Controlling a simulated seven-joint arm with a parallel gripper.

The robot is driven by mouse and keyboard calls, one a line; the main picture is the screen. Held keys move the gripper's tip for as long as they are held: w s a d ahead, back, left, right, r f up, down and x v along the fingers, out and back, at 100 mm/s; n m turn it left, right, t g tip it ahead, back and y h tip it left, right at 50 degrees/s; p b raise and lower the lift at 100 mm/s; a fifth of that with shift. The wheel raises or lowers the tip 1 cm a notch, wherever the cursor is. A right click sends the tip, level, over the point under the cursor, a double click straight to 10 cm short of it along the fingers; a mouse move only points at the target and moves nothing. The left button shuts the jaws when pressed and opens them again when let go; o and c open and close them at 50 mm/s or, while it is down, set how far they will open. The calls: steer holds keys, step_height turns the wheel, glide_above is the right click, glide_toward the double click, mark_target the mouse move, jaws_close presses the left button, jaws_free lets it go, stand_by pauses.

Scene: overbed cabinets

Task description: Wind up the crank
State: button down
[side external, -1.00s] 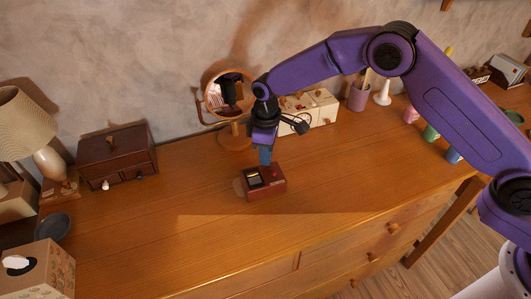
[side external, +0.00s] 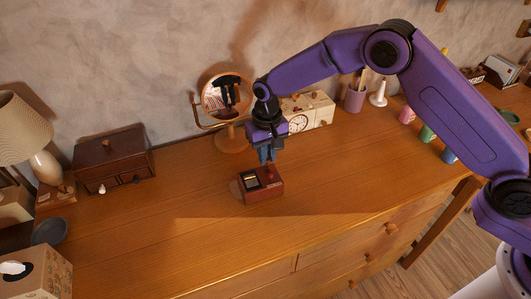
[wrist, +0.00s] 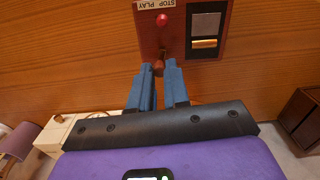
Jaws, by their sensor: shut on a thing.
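A small dark red music box (side external: 262,190) stands on the wooden dresser top. In the wrist view the box (wrist: 180,48) shows a STOP PLAY label, a red knob (wrist: 163,20) and a dark window with a gold cylinder (wrist: 204,43). My gripper (side external: 266,160) points down at the back side of the box. In the wrist view my gripper's blue fingers (wrist: 158,75) are shut on the small brown crank handle (wrist: 158,67) at the box's edge. The fingers hide most of the crank.
A round mirror (side external: 228,97) and a cream box with a clock face (side external: 308,112) stand behind my gripper. A dark wooden chest (side external: 113,160) is at the left. Cups (side external: 428,132) stand at the right. The dresser top in front of the music box is clear.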

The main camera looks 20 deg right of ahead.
mark_target(271, 169)
steer(key=m, duration=0.5)
steer(key=shift+s+d+m, duration=0.15)
steer(key=shift+d+m, duration=0.1)
steer(key=shift+m, duration=0.05)
steer(key=m, duration=0.5)
steer(key=shift+s+d+m, duration=0.15)
steer(key=shift+s+m, duration=0.15)
steer(key=c, duration=1.1)
jaws_free()
steer(key=shift+r, duration=0.1)
step_height(271, 169, up, 17)
steer(key=shift+r, duration=0.15)
